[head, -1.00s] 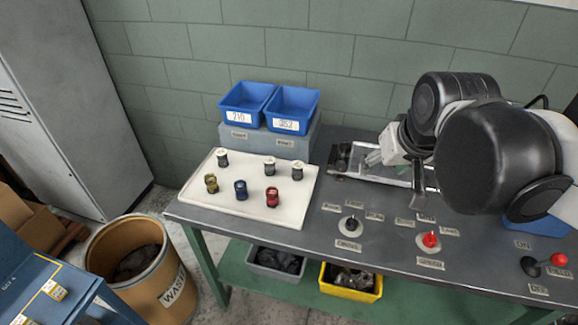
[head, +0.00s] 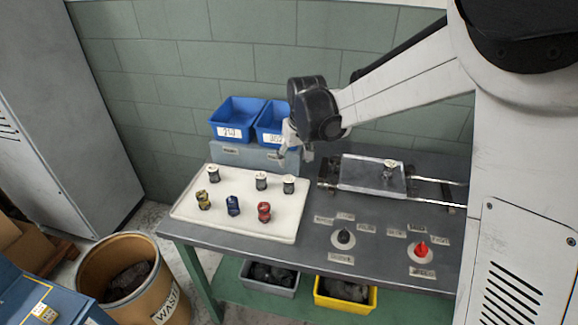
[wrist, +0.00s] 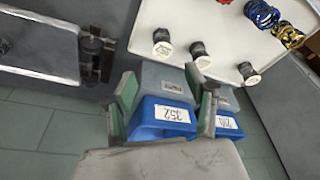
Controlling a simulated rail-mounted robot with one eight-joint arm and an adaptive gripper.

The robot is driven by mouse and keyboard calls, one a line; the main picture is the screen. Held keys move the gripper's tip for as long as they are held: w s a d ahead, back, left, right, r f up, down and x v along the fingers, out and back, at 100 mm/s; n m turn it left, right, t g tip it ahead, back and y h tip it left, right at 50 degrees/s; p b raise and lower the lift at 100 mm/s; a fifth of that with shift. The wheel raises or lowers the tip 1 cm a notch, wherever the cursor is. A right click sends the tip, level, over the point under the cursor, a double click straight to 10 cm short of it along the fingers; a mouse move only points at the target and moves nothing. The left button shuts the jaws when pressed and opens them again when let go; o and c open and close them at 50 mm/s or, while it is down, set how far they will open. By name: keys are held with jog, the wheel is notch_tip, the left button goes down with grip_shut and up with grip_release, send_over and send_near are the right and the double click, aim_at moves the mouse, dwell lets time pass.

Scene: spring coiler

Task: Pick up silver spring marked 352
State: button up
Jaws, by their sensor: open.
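Another white-topped spring (head: 389,168) stands on the metal tray (head: 360,177). My gripper (head: 294,155) is open and empty, above and behind the board's right side, near the bins. Its green-padded fingers (wrist: 166,98) are apart, with the bin marked 352 (wrist: 165,113) behind them.
The blue bin marked 210 (head: 235,115) sits on the grey stand, left of my gripper. A black knob (head: 344,238) and red knob (head: 421,249) stick up from the bench.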

aim_at(288, 179)
jog(key=x, duration=0.6)
jog(key=a+x, duration=0.1)
jog(key=x, duration=0.3)
jog(key=shift+w+r, duration=0.1)
jog(key=shift+w, duration=0.1)
jog(key=shift+d+x, duration=0.1)
jog(key=shift+x, duration=1.35)
jog(key=shift+d+x, duration=0.15)
jog(key=shift+x, duration=1.25)
jog(key=c, duration=1.2)
grip_shut()
jog(key=shift+r, duration=0.1)
